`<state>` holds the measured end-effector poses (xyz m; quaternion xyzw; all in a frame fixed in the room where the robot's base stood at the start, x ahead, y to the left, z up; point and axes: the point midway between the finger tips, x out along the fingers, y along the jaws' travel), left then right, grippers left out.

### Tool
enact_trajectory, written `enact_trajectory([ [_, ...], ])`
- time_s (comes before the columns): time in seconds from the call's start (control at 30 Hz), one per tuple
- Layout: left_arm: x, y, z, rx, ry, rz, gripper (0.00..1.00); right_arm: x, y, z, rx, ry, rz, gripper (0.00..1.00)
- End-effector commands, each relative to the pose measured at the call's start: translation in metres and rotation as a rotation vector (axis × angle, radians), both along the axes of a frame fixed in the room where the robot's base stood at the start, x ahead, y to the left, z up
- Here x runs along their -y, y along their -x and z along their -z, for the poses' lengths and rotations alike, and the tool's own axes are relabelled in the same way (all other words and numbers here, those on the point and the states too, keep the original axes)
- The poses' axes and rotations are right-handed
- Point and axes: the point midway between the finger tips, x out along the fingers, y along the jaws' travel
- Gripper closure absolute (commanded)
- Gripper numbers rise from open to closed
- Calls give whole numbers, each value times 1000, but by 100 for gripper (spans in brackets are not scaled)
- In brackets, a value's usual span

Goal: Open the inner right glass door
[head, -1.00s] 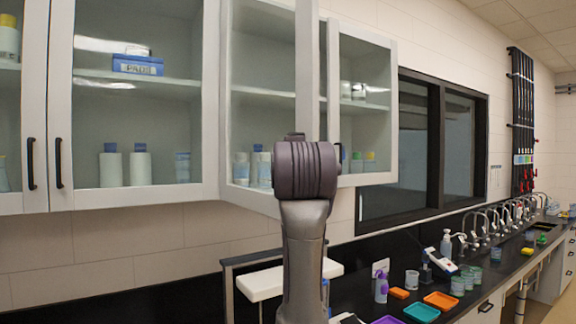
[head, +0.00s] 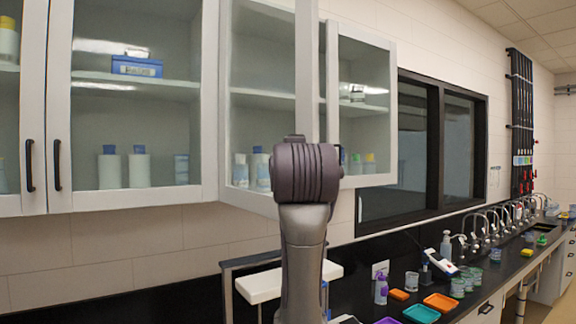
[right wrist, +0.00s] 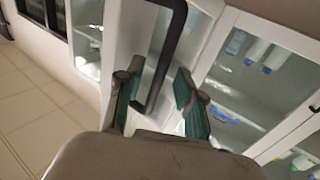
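The inner right glass door (head: 262,60) has a white frame and stands ajar in the head view, its free edge swung out toward me. My right arm stands in front of its lower corner and hides its handle and the gripper. In the right wrist view my right gripper (right wrist: 155,98) has its two green-padded fingers apart. A black bar handle (right wrist: 165,55) on a white door frame reaches down between them. The fingers are not closed on it; I cannot tell whether either touches it. My left gripper is in neither view.
Two shut glass doors (head: 130,197) are on the left, with bottles and a blue box behind them. The outer right glass door (head: 365,120) is beside the ajar one. Below, a black counter (head: 470,298) holds coloured trays, jars and a row of taps.

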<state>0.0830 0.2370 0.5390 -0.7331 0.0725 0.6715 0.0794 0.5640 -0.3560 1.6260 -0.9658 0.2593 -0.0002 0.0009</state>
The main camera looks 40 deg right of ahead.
Motion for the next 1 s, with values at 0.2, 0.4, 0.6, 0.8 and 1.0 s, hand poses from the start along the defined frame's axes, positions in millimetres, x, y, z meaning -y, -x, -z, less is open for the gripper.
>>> enact_trajectory([
  [0.2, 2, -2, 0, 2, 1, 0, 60, -24, 40, -1, 7, 2, -4, 63],
  [0.4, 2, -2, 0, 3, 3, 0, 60, -44, 73, -1, 6, 2, -3, 63],
  [0.6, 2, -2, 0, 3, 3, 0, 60, -54, 90, -1, 3, 2, -3, 63],
  [0.8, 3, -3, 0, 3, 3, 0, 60, -55, 93, -1, 2, 2, -2, 63],
  [1.0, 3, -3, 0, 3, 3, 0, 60, -55, 92, -1, 3, 2, -2, 63],
])
